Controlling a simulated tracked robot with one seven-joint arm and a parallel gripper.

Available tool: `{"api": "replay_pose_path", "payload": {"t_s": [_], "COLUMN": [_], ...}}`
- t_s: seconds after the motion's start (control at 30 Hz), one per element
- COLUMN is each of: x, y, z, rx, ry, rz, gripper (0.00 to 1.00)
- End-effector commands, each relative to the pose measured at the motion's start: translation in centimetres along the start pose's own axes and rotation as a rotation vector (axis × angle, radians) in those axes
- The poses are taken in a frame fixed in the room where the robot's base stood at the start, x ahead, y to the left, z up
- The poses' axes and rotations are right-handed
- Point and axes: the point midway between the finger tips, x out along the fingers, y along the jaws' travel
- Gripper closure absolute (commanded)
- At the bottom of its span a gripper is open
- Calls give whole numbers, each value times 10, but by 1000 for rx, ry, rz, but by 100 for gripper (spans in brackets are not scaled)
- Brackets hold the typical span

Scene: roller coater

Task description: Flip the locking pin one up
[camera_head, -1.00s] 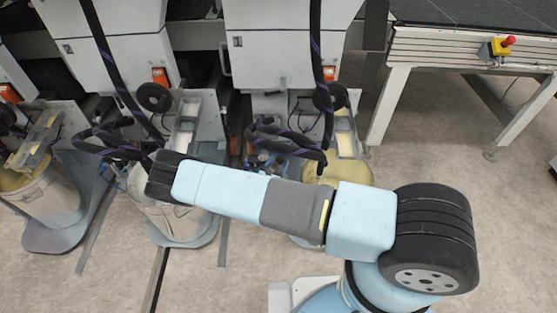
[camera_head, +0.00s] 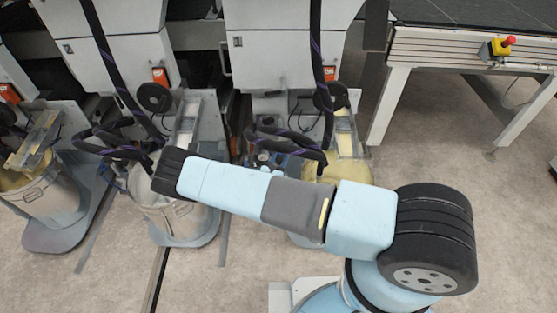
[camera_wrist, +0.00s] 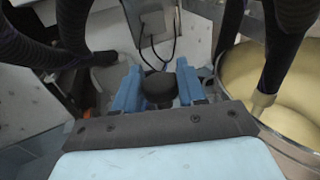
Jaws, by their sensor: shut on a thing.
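In the wrist view my gripper (camera_wrist: 158,92) has its two blue fingers on either side of a dark round knob, the locking pin (camera_wrist: 157,84). The fingers are shut on it. The pin's lower part is hidden by my gripper's dark front edge. In the head view my arm reaches left over the middle coating station, and its dark end covers the gripper and the pin, so neither shows there.
Dark hoses hang close on both sides in the wrist view, one (camera_wrist: 285,45) at the right by a bucket of yellowish liquid (camera_wrist: 240,75). A conveyor table (camera_head: 470,45) is at the right.

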Motion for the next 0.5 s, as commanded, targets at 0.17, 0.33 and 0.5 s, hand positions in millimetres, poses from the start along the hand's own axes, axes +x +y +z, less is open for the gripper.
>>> {"api": "replay_pose_path", "payload": {"t_s": [0.17, 0.33, 0.5], "x": [0, 0, 0], "y": [1, 1, 2], "z": [0, 1, 4], "rx": [1, 2, 2], "ry": [-1, -1, -1], "rz": [1, 2, 1], "gripper": [94, 100, 100]}}
